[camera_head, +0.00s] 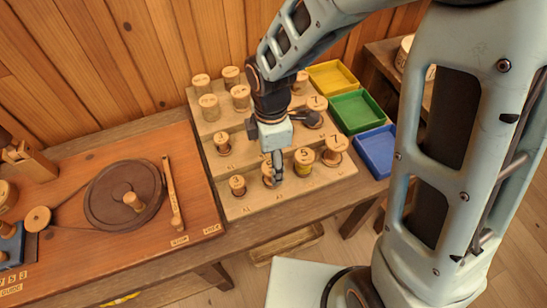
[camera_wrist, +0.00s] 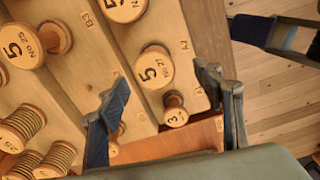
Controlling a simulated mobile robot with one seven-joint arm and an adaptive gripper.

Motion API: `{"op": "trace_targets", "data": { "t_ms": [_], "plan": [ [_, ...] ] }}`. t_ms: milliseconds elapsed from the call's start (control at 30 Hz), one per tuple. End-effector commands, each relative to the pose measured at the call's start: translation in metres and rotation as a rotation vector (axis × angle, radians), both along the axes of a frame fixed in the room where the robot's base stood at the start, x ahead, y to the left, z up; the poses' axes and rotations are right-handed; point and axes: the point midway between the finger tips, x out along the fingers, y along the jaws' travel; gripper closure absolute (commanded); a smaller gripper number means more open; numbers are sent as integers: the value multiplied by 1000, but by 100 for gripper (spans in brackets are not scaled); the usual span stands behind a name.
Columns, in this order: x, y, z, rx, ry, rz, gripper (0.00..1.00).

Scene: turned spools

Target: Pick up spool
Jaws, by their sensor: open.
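Turned wooden spools stand on a stepped wooden rack (camera_head: 240,209). My gripper (camera_head: 277,172) points down over the front row in the head view, in front of a partly hidden spool (camera_head: 267,173). In the wrist view my open gripper (camera_wrist: 162,80) has one finger on each side of a spool marked 5 (camera_wrist: 154,66), which stands upright. Whether the fingers are level with it or above it, I cannot tell. A smaller spool marked 3 (camera_wrist: 175,110) stands beside it. Nothing is held.
Close to the right in the front row are a spool marked 5 (camera_head: 303,161) and one marked 7 (camera_head: 335,150). Yellow (camera_head: 332,76), green (camera_head: 356,110) and blue (camera_head: 376,151) trays line the rack's right side. A dark wheel (camera_head: 110,190) is on the left bench.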

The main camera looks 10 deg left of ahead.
Motion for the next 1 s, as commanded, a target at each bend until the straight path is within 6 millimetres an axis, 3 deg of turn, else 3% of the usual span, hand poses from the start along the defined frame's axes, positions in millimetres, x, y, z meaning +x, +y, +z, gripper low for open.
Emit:
{"op": "trace_targets", "data": {
  "t_ms": [433, 767, 1000],
  "plan": [
    [7, 1, -48, -2, 1, 0, 39],
    [8, 1, -53, 0, -1, 0, 39],
    [8, 1, -53, 0, -1, -1, 66]
  ]
}}
